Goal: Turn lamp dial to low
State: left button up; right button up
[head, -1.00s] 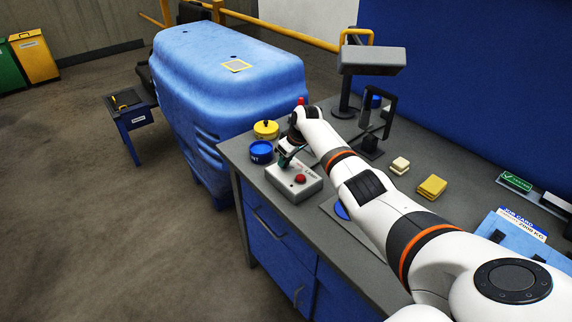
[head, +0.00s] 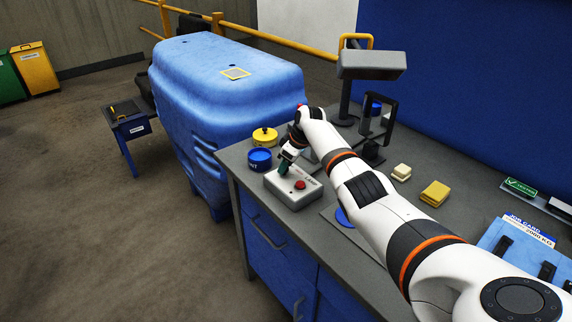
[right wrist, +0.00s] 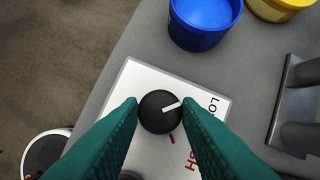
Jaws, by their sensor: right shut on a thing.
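The lamp control box (head: 294,196) is a light grey box with a red button (head: 299,184), near the left end of the bench. In the right wrist view its black round dial (right wrist: 153,118) has a white pointer line aimed to the upper right, toward black lettering that starts "LO". A red tick and partly hidden red lettering are below the pointer. My right gripper (right wrist: 160,107) has its green fingers on both sides of the dial and is shut on it. In the head view the right gripper (head: 283,168) hides the dial. My left gripper is not in view.
A blue round container (head: 260,161) and a yellow one (head: 265,137) stand just behind the box. A desk lamp (head: 371,65) and a dark stand are further back. Sponge-like blocks (head: 434,194) lie to the right. A big blue casing (head: 226,90) stands beyond the bench's left end.

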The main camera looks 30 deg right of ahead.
jog(key=o, duration=1)
jog(key=shift+c, duration=0.2)
jog(key=shift+s+d+r, duration=0.1)
jog(key=shift+d+r, duration=0.05)
jog(key=shift+r, duration=0.35)
jog(key=b+v, duration=0.1)
jog(key=v, duration=1)
jog(key=shift+b, duration=0.35)
